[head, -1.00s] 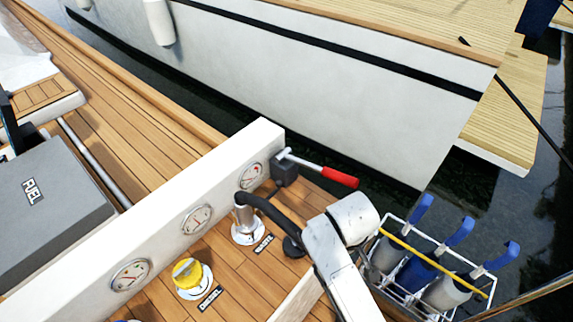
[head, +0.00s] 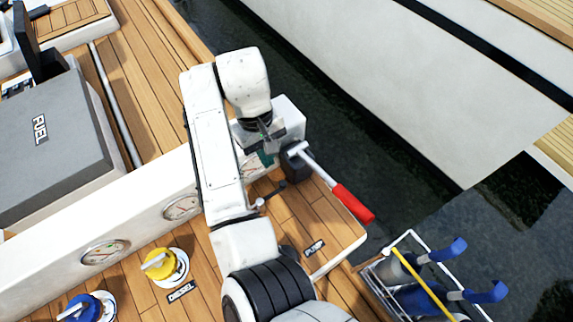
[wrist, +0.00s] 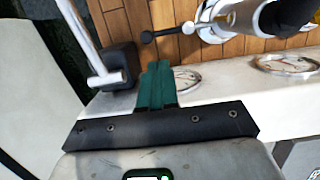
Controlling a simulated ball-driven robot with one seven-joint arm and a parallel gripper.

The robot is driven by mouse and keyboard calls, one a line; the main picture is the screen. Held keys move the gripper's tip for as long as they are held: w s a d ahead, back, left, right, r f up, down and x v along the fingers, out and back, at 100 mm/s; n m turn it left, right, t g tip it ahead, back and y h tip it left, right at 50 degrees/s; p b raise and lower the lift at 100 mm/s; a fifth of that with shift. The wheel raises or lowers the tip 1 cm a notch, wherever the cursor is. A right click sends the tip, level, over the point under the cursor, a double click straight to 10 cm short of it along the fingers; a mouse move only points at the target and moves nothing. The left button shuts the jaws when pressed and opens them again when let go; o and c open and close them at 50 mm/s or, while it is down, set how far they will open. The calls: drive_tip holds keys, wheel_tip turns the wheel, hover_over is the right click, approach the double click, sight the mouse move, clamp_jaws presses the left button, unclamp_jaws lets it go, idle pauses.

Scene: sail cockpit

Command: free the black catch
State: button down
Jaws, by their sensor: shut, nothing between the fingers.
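In the head view the black knob (head: 281,186) shows just right of my arm, which hides most of the fitting. My gripper (wrist: 157,68) has green fingers, shut and empty. They point towards the knob and are apart from it in the picture. In the head view my gripper (head: 265,157) is over the white panel's right end.
A black block (head: 295,160) carries a metal lever with a red handle (head: 352,202), close right of my gripper. Gauges (head: 182,207) line the white panel (head: 45,232). A yellow diesel cap (head: 160,263) is at lower left. A rack with blue-handled tools (head: 408,268) stands at lower right.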

drive_tip(key=shift+w+a+r, duration=0.1)
drive_tip(key=shift+a+r, duration=0.05)
drive_tip(key=shift+a, duration=0.05)
drive_tip(key=f, duration=0.3)
drive_tip(key=s+f+b, duration=0.1)
drive_tip(key=f, duration=0.2)
drive_tip(key=d+f, duration=0.1)
drive_tip(key=f, duration=0.2)
drive_tip(key=shift+s+f+b, duration=0.35)
drive_tip(key=shift+f+b, duration=0.05)
drive_tip(key=shift+s, duration=0.1)
